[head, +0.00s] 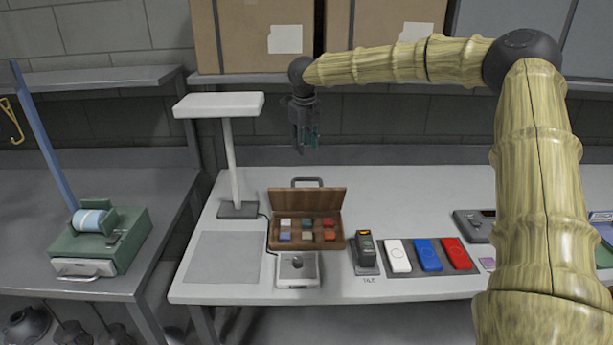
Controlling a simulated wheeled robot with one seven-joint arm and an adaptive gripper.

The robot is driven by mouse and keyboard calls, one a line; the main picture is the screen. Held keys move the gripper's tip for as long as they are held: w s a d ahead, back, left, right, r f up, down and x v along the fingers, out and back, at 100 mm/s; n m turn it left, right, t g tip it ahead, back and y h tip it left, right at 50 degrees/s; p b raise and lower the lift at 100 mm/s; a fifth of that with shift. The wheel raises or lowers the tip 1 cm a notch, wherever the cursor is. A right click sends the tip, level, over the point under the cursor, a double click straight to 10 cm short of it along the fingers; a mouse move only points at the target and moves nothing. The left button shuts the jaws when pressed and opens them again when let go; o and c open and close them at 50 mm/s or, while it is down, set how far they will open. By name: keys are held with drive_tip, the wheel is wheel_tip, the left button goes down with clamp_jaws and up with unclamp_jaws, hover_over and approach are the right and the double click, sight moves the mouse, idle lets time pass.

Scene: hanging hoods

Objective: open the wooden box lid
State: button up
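The wooden box (341,234) stands on the light worktable, left of centre in the head view. Its lid (307,201) is raised at the back, so the inside shows, with several small coloured blocks in it. A grey loop-shaped handle (307,181) shows just behind the lid's top edge; I cannot tell what it belongs to. My gripper (305,148) points down, above and behind the box, apart from the lid. It looks empty, but its fingers are too small and dark to tell whether they are open.
A white lamp (229,165) stands left of the box, with a grey mat (222,258) in front. A small device with a knob (297,270) is before the box. A dark handheld device (365,252) and a tray (403,271) with white, blue and red items lie right.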

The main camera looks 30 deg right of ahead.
sight(305, 178)
drive_tip(key=s+a+f+n+t+b, duration=0.1)
drive_tip(key=s+a+f+n, duration=0.2)
drive_tip(key=n, duration=0.7)
drive_tip(key=shift+h, duration=0.3)
drive_tip(key=x, duration=0.2)
drive_tip(key=p+x, duration=0.1)
drive_tip(key=x, duration=0.2)
drive_tip(key=p+x, duration=0.1)
drive_tip(key=x, duration=0.2)
drive_tip(key=shift+s+d, duration=0.2)
drive_tip(key=shift+d, duration=0.1)
